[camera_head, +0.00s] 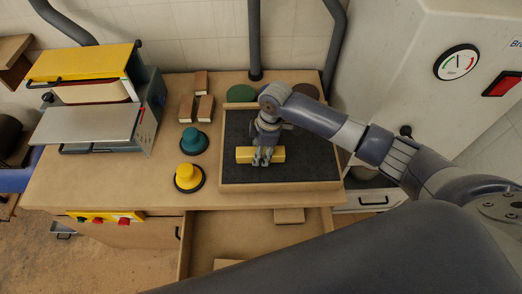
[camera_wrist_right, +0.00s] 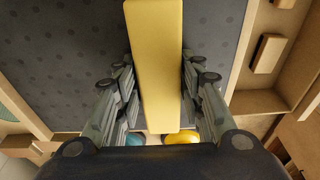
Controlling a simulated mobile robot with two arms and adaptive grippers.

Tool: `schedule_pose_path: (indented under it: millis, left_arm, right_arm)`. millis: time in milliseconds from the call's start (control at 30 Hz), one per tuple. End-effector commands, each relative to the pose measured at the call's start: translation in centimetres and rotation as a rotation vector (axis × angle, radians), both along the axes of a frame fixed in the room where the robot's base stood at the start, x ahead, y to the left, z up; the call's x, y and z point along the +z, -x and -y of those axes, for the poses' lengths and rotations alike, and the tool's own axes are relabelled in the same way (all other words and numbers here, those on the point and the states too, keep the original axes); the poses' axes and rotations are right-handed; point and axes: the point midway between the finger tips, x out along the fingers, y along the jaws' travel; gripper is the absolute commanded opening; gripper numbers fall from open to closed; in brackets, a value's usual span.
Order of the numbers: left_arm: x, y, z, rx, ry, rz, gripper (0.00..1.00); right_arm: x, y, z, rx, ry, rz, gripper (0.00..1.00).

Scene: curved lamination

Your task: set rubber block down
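A yellow block (camera_head: 275,154), which I take to be the rubber block, is at the dark, dotted mat of a wood-rimmed tray (camera_head: 233,181) on the workbench. My right gripper (camera_head: 262,160) comes down over it from above. In the right wrist view the block (camera_wrist_right: 156,60) runs lengthwise between the fingers of the right gripper (camera_wrist_right: 157,66), with one finger close against each long side. I cannot tell whether the block's underside touches the mat. My left gripper is not in view.
A teal knob-shaped tool (camera_head: 193,140) and a yellow one (camera_head: 188,177) stand left of the tray. Several small wooden blocks (camera_head: 205,107) stand behind them. A yellow-topped machine (camera_head: 85,65) is at the left. An open drawer (camera_head: 245,230) juts out in front.

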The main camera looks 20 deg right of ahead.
Motion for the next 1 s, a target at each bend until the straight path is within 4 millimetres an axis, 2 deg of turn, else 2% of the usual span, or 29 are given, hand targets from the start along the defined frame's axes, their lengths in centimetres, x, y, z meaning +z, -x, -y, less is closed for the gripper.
schedule_pose_path:
  millis: [333, 467, 567, 800, 1000]
  left_arm:
    - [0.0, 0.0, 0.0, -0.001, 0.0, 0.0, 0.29]
    - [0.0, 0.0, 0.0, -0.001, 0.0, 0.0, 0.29]
    - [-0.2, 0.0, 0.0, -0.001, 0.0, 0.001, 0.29]
    - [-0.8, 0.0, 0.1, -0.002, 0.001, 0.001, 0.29]
    - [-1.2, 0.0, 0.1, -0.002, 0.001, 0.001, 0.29]
  right_arm:
    - [0.0, 0.0, 0.0, 0.0, 0.0, -0.001, 0.53]
    - [0.6, 0.0, 0.0, 0.001, -0.001, 0.001, 0.53]
    - [1.9, -0.1, 0.2, 0.002, -0.002, 0.004, 0.53]
    - [7.0, 0.2, 1.0, 0.0, -0.001, 0.004, 0.53]
    - [10.5, 0.3, 1.5, 0.0, 0.0, 0.002, 0.53]
